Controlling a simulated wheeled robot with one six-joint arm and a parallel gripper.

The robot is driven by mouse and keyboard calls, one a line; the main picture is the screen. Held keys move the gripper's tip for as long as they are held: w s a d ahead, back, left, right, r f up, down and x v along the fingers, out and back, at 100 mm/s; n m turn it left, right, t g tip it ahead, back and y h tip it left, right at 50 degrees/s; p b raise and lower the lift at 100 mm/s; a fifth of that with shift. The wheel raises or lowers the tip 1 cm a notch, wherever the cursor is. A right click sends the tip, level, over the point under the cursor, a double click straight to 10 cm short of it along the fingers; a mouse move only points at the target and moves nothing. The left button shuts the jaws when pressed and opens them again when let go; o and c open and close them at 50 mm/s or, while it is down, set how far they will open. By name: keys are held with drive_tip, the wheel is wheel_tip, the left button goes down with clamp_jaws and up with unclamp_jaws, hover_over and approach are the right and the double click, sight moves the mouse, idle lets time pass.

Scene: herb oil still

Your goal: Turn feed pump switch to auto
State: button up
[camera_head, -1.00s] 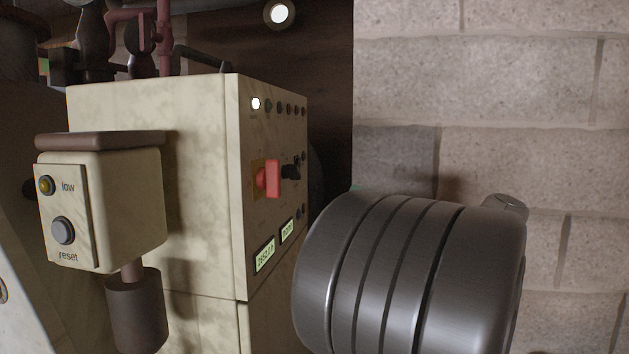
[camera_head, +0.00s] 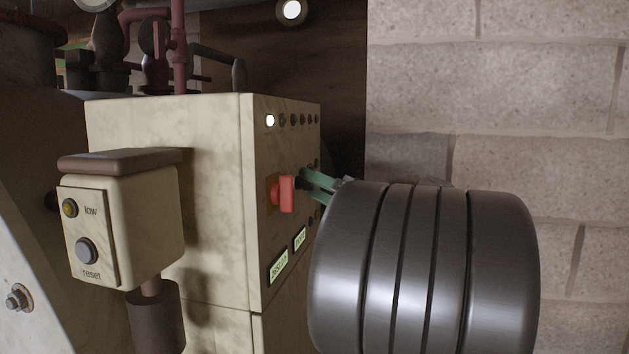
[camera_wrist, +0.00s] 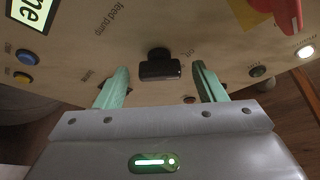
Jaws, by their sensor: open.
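The feed pump switch is a black knob (camera_wrist: 160,66) on the cream cabinet panel, under the "feed pump" lettering in the wrist view. My gripper (camera_wrist: 158,84) is open, with one green finger on each side of the knob and a visible gap to both. In the head view, the green fingers of my gripper (camera_head: 318,185) reach to the panel beside the red switch, and the black knob is mostly hidden there. The knob's exact setting cannot be told; the small position labels are too blurred to read surely.
A red switch (camera_head: 287,194) sits left of my fingers, and it also shows at the wrist view's upper right (camera_wrist: 286,14). Blue (camera_wrist: 27,57) and yellow (camera_wrist: 22,77) buttons are at the wrist view's left. A low/reset box (camera_head: 125,220) stands left. A block wall (camera_head: 500,110) is at right.

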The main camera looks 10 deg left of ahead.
drive_tip(key=shift+w+a+r, duration=0.1)
drive_tip(key=shift+a, duration=0.2)
drive_tip(key=shift+c, duration=0.4)
drive_tip(key=c, duration=0.9)
drive_tip(key=shift+m, duration=0.5)
drive_tip(key=shift+r+m+t+h+p, duration=0.15)
drive_tip(key=shift+m+h+p, duration=0.6)
drive_tip(key=shift+m, duration=0.9)
drive_tip(key=shift+m+t+h+p, duration=0.25)
drive_tip(key=shift+m+h+p, duration=0.55)
drive_tip(key=shift+m, duration=0.8)
drive_tip(key=shift+r+m+t+h+p, duration=0.15)
drive_tip(key=shift+m+h+p, duration=0.3)
drive_tip(key=shift+m+p, duration=0.9)
drive_tip(key=shift+f+m+b, duration=0.1)
drive_tip(key=shift+m+b, duration=0.2)
drive_tip(key=shift+m, duration=0.2)
